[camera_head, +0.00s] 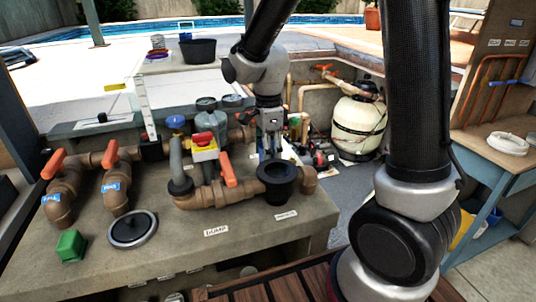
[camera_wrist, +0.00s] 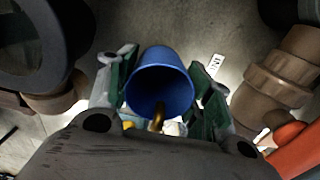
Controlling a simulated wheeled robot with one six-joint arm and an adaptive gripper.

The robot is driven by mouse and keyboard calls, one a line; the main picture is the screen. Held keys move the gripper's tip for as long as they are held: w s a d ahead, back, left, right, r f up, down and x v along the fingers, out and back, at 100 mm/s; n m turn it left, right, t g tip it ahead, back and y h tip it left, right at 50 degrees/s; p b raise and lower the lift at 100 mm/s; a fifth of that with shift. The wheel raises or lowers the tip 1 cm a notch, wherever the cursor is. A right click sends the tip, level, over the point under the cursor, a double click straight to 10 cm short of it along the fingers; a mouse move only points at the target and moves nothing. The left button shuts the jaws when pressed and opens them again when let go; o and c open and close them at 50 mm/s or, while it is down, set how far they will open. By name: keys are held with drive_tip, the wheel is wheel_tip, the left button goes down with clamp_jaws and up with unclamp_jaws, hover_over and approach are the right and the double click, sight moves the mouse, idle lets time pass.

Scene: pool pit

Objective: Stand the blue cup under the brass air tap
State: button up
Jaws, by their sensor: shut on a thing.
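The blue cup (camera_wrist: 160,80) is between the green-padded fingers of my gripper (camera_wrist: 163,84) in the wrist view, its open mouth facing the camera. My gripper is shut on it. A small curved brass piece (camera_wrist: 157,119), apparently the brass air tap, overlaps the near rim of the cup in that view; I cannot tell whether they touch. In the head view my gripper (camera_head: 270,148) points down behind the black round strainer pot on the concrete bench. The cup and tap cannot be made out there, and the cup's base is hidden.
The black strainer pot (camera_head: 277,184) and brown pipes with an orange-handled valve (camera_head: 228,170) stand close to my gripper. A grey filter housing (camera_head: 208,118) is just left. The bench front is mostly clear.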

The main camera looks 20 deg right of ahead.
drive_tip(key=shift+f, duration=0.55)
drive_tip(key=shift+f, duration=0.15)
drive_tip(key=o, duration=0.9)
